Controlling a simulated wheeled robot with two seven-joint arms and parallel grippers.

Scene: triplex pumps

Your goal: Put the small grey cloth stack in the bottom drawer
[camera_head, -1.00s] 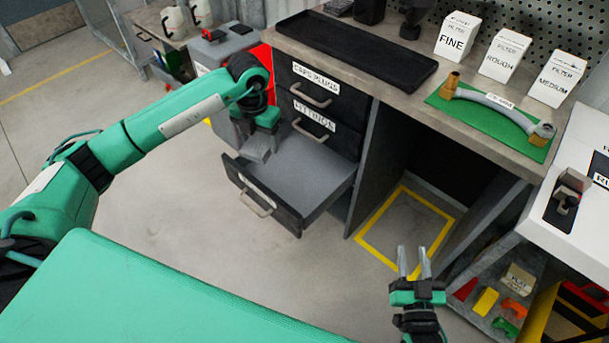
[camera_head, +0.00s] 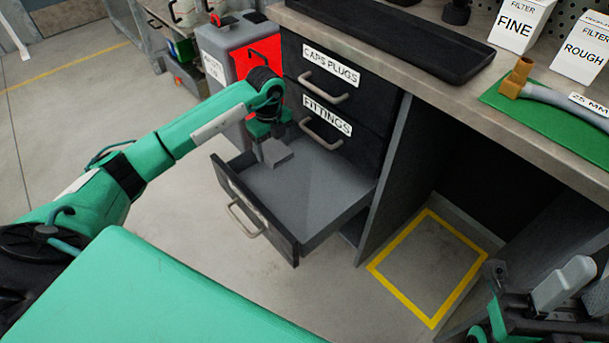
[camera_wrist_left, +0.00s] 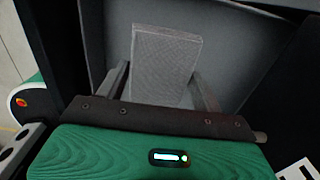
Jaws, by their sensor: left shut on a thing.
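The small grey cloth stack (camera_head: 277,153) is over the inside of the open bottom drawer (camera_head: 310,203), near its left end. My left gripper (camera_head: 268,142) is shut on it from above. In the left wrist view the stack (camera_wrist_left: 165,58) sits between the two fingers, with the grey drawer interior behind it. I cannot tell whether the stack touches the drawer floor. My right gripper (camera_head: 535,300) is at the lower right, partly cut off, and its jaw opening is unclear.
Above the open drawer are the shut drawers labelled CAPS PLUGS (camera_head: 330,68) and FITTINGS (camera_head: 325,115). A grey bin (camera_head: 225,45) stands left of the cabinet. The worktop holds a black tray (camera_head: 400,35) and a green mat (camera_head: 545,115). A yellow floor outline (camera_head: 400,250) is under the bench.

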